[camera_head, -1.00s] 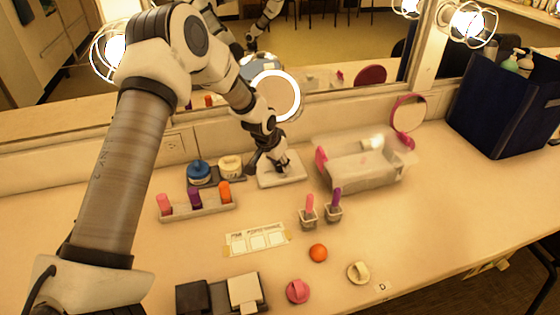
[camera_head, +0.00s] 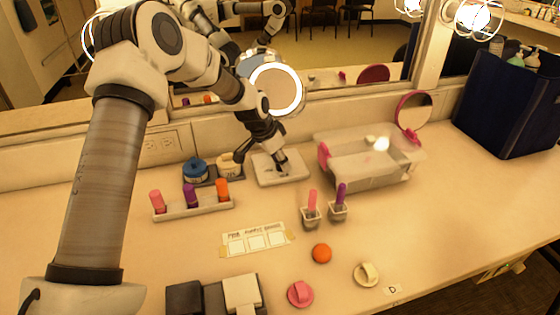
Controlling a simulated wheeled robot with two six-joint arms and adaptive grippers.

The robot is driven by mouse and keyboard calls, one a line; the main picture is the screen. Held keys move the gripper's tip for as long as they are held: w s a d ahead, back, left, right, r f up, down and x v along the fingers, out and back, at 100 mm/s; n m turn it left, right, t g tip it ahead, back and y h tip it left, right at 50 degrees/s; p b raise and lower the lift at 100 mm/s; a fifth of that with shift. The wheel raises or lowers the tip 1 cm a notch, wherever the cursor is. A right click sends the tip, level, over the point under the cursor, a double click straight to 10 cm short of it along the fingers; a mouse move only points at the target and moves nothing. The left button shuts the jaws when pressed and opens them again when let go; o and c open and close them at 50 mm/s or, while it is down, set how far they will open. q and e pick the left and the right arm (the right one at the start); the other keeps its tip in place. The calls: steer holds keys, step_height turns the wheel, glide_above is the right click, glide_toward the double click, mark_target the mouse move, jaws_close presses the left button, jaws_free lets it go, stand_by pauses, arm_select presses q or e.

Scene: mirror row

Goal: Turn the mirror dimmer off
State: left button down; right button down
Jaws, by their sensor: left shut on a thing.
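A round vanity mirror (camera_head: 276,90) with a lit white ring stands at the back of the counter. Its pale, flat base (camera_head: 295,172) lies in front of it. My left gripper (camera_head: 282,167) reaches down onto this base from behind and is shut on the small mirror dimmer there. The fingers mostly hide the dimmer, so its setting cannot be read. The ring light is glowing. My right gripper is not in view.
A clear organizer box (camera_head: 375,180) stands close right of the base. Blue and cream jars (camera_head: 196,169) and a lipstick rack (camera_head: 195,208) are to the left. Lipstick cups (camera_head: 311,218), an orange ball (camera_head: 321,253) and knobs (camera_head: 300,293) lie in front.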

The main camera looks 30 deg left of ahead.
arm_select(q)
steer(key=c, duration=0.8)
jaws_free()
